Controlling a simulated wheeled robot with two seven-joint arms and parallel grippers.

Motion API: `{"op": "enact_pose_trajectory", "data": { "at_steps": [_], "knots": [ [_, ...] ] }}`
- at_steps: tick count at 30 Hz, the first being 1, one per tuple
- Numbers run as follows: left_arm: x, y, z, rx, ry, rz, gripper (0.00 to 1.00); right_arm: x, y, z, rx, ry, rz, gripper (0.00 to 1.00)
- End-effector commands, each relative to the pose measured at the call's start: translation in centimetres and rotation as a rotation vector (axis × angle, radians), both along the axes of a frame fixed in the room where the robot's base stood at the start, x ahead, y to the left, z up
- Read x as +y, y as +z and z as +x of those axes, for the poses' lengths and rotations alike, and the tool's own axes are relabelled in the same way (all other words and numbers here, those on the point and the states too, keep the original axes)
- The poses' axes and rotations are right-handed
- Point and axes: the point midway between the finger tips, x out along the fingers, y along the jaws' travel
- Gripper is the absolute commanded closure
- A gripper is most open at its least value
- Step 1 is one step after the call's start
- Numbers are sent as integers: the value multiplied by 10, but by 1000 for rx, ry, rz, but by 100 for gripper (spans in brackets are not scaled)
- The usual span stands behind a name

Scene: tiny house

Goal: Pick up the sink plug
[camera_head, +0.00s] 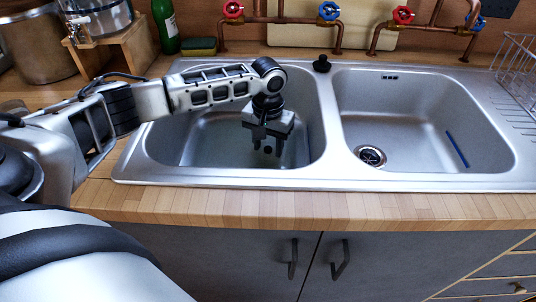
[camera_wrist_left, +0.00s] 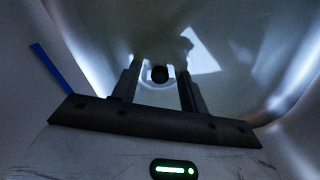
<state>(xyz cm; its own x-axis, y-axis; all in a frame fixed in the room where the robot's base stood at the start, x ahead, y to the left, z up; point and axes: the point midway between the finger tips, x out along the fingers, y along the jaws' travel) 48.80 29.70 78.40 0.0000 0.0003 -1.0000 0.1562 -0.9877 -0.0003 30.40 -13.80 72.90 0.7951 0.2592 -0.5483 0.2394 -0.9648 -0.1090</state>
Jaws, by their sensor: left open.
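A small black stopper-like knob (camera_head: 322,64), which looks like a sink plug, stands on the back rim between the two basins. My left gripper (camera_head: 267,148) is inside the left basin (camera_head: 210,139), pointing down, left of and nearer than that knob. Its two fingers are apart. In the left wrist view, a small dark round thing (camera_wrist_left: 159,74) with a paler ring around it shows between the open fingers (camera_wrist_left: 158,88). I cannot tell whether it is a plug or the drain, or whether the fingers touch it. My right gripper is not in view.
The right basin (camera_head: 420,125) holds a drain (camera_head: 371,156) and a thin blue stick (camera_head: 457,149). A blue strip (camera_wrist_left: 50,68) shows in the wrist view. Taps (camera_head: 328,11) line the back wall. A wire rack (camera_head: 517,62) stands at right. The wooden front edge (camera_head: 310,207) is clear.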

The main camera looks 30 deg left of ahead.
Motion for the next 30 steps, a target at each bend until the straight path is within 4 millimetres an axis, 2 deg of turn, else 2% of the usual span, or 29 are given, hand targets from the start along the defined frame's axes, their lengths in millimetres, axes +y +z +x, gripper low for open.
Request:
{"op": "enact_pose_trajectory", "data": {
  "at_steps": [6,8,11,12,23,26,30],
  "knots": [
    [0,-1,0,0,0,0,56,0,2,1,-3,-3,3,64],
    [0,-1,0,0,0,0,70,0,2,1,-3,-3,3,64],
    [0,-1,0,0,0,0,98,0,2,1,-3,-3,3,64],
    [0,-1,0,0,0,0,100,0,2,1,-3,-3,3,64],
    [0,2,0,-1,0,0,100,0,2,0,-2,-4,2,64],
    [0,10,0,-1,0,0,100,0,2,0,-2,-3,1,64],
    [0,29,1,-3,1,-2,100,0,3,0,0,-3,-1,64]
  ]
}}
